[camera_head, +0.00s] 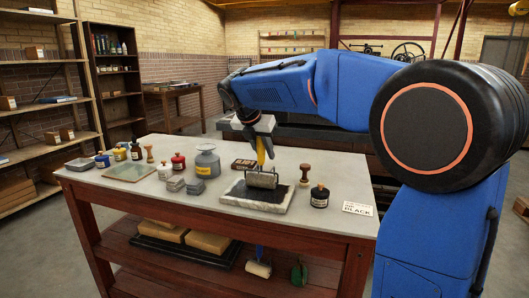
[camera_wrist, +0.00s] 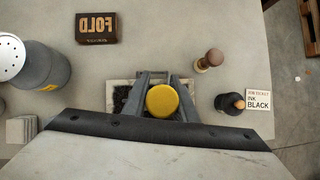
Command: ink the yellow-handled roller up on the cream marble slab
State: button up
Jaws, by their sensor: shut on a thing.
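The yellow-handled roller (camera_head: 262,179) hangs upright with its grey drum over the marble slab. My gripper (camera_head: 262,140) is shut on its yellow handle (camera_head: 261,157); in the wrist view the round yellow handle end (camera_wrist: 162,101) sits between the two fingers. The pale marble slab (camera_head: 232,200) lies flat on the table, with a black ink patch (camera_head: 262,192) on top. The drum is at or just above the ink; I cannot tell if they touch. In the wrist view, the fingers and handle hide most of the slab (camera_wrist: 120,83).
A black-ink bottle (camera_head: 319,197), its card (camera_head: 357,209) and a wooden stamp (camera_head: 305,174) stand right of the slab. A grey canister (camera_head: 207,163) and grey blocks (camera_head: 195,186) are left. A dark FOLD box (camera_head: 244,164) lies behind.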

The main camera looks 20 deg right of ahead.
jog(key=shift+s+a, duration=0.45)
jog(key=shift+s, duration=0.15)
jog(key=shift+s+a, duration=0.4)
jog(key=shift+s, duration=0.2)
jog(key=shift+s+a, duration=0.5)
jog(key=shift+s, duration=0.2)
jog(key=shift+s+a, duration=0.5)
jog(key=shift+s, duration=0.15)
dwell(1.7)
